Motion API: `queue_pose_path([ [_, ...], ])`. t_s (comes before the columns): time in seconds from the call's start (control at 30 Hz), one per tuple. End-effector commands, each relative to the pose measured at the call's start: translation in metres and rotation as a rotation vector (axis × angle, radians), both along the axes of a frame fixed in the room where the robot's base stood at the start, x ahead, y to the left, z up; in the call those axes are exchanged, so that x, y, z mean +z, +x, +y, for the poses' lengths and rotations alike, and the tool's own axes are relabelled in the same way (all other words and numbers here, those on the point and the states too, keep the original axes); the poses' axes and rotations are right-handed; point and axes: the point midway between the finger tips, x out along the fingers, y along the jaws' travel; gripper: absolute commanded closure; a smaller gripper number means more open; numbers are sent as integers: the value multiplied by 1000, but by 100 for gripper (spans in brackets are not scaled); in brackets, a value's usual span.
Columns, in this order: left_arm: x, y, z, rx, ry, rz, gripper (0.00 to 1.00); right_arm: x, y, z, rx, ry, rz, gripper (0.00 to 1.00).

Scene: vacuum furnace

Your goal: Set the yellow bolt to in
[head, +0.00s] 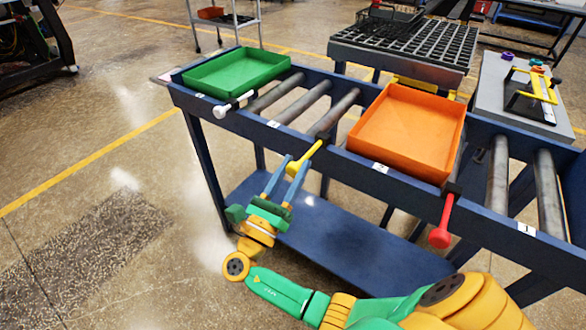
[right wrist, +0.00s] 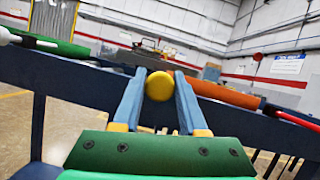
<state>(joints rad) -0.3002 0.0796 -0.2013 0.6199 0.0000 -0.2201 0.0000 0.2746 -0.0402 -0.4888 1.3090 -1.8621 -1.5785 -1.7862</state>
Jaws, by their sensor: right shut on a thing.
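The yellow bolt (head: 305,158) sticks out from the front rail of the blue roller stand, between the green tray and the orange tray. My right gripper (head: 296,165) is shut on the yellow bolt, one blue finger on each side of it. In the right wrist view, the bolt's round yellow knob (right wrist: 160,86) sits between the two blue fingers (right wrist: 158,92). The far end of the bolt, inside the rail, is hidden. My left gripper is in neither view.
The blue stand (head: 250,120) carries rollers, a green tray (head: 240,91) and an orange tray (head: 400,168). A white bolt (head: 232,104) and a red bolt (head: 441,232) also stick out of its front rail.

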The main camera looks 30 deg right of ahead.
Motion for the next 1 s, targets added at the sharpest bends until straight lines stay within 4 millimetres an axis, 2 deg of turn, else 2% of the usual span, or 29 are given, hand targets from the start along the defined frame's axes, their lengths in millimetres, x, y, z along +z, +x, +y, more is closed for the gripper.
queue_pose_path([
  [0.37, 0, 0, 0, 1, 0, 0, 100, -1, 0, -1, -1, 0, 1, 100],
  [0.47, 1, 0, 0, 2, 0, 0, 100, 0, 5, -12, -2, -4, 2, 100],
  [0.7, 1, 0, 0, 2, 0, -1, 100, -1, 24, -57, -3, -4, 2, 100],
  [0.83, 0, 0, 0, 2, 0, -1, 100, 0, 28, -68, -1, -1, 0, 100],
  [1.0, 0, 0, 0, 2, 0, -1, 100, 1, 29, -69, -1, -1, -2, 100],
])
